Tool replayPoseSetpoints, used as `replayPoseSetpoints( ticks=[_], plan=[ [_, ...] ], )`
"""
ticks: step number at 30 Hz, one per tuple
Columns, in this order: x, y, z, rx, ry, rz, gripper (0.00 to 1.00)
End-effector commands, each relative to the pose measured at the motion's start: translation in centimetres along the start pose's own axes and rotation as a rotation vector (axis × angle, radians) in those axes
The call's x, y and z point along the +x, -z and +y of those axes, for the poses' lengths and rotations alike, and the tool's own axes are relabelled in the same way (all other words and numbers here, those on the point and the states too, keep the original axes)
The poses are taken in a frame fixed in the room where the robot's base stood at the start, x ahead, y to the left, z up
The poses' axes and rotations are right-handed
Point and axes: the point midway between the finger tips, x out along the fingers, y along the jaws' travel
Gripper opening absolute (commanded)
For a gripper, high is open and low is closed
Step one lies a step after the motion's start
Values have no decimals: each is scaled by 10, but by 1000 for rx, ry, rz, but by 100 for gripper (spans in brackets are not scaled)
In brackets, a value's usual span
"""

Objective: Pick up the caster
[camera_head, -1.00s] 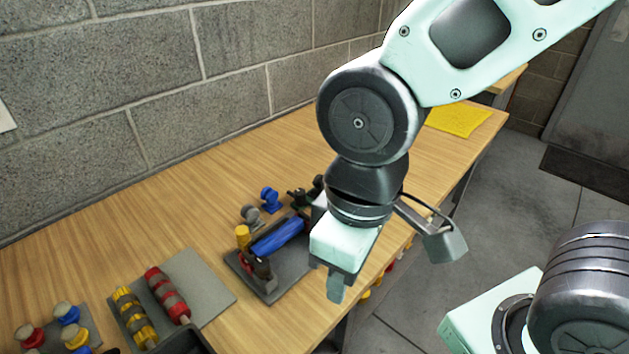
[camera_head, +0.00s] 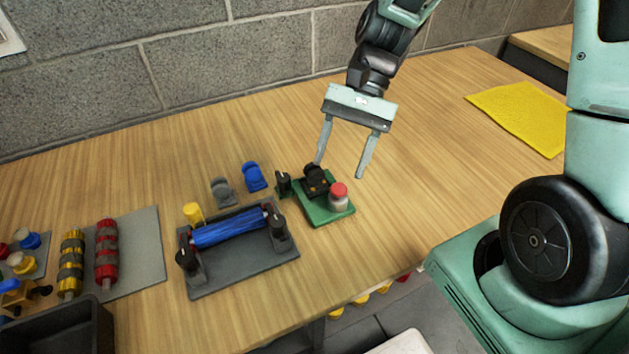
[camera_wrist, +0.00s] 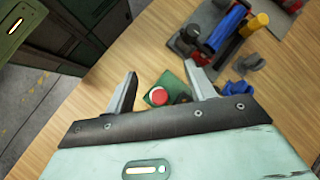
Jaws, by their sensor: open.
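My gripper (camera_head: 339,168) is open and empty, fingers pointing down above the far right side of a small green plate. In the wrist view its spread fingers (camera_wrist: 160,70) frame part of that plate. A black fitting (camera_head: 316,180) and a red-topped cylinder (camera_head: 338,196) stand on the green plate (camera_head: 318,215); the red top (camera_wrist: 158,96) shows between the fingers. A small black knobbed piece (camera_head: 284,184) is at the plate's left edge. A blue caster-like piece (camera_head: 252,177) and a grey one (camera_head: 222,192) stand left of it. I cannot tell which piece is the caster.
A dark grey fixture (camera_head: 240,265) holds a blue roller (camera_head: 230,229), with a yellow piece (camera_head: 193,212) behind. Ringed red and yellow rods lie on a grey mat (camera_head: 138,250). A black bin (camera_head: 65,330) is front left. The table right of my gripper is clear up to a yellow cloth (camera_head: 520,117).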

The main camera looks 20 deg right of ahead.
Motion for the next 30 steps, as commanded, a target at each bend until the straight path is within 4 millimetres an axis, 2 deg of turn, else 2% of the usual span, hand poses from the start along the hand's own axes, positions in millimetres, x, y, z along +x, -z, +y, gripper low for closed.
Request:
replayPoseSetpoints(
  ticks=[1, 6, 9, 12, 17, 30],
  plan=[
    [-7, 25, 7, 130, 90, -57, 55],
    [-35, 83, 29, 453, 350, -230, 55],
    [-48, 107, 43, 573, 467, -307, 55],
    [-57, 122, 53, 645, 545, -357, 55],
    [-57, 129, 54, 686, 591, -391, 55],
    [10, 117, 1, 686, 587, -391, 55]
  ],
)
